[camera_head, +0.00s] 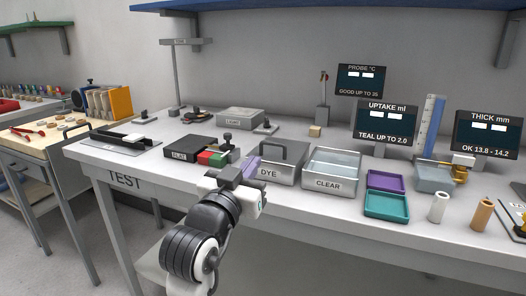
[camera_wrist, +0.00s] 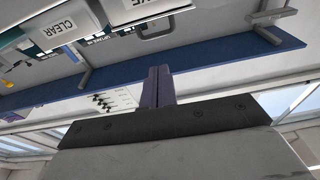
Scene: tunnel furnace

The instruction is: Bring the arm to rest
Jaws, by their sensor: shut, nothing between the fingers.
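My arm (camera_head: 205,235) reaches up in front of the test bench in the head view, bent at the elbow. My gripper (camera_head: 252,164) has purple-grey fingers and points toward the bench, just left of the DYE container. In the wrist view the gripper's fingers (camera_wrist: 158,74) are together with nothing between them. The wrist view is tilted, with the bench containers at its top edge.
The bench holds a DYE container (camera_head: 268,174), a CLEAR container (camera_head: 327,184), a purple tray (camera_head: 385,181) and a teal tray (camera_head: 387,205). Red and green blocks (camera_head: 212,158) lie left of my gripper. A blue shelf (camera_head: 260,5) runs above. Floor shows at lower left.

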